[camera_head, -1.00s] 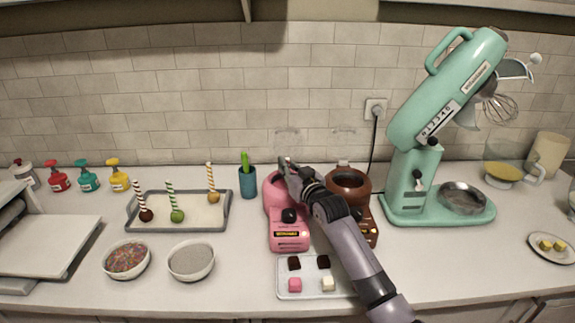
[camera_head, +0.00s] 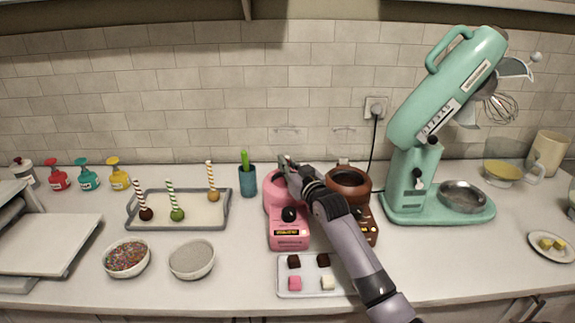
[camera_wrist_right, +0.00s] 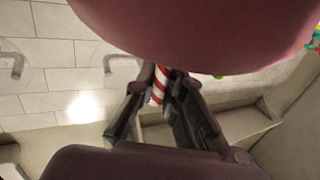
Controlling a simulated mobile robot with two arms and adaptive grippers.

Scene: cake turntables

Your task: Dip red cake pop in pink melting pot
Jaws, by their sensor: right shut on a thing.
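The pink melting pot (camera_head: 289,228) stands on the counter near the middle. My right gripper (camera_head: 284,162) is over its opening, with my forearm reaching across from the lower right. In the right wrist view my right gripper (camera_wrist_right: 165,100) is shut on the red cake pop's red-and-white striped stick (camera_wrist_right: 158,88). The pop's ball cannot be made out, so I cannot tell whether it touches the melt. A large dull-pink rounded form (camera_wrist_right: 200,30) fills the top of the wrist view. My left gripper is not in view.
A brown melting pot (camera_head: 348,185) stands close to the right. A tray (camera_head: 190,226) with three other pops is at left, with two bowls (camera_head: 192,260) in front. A cup (camera_head: 248,182) stands beside the pink pot. A small tray (camera_head: 310,285) of cubes lies in front.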

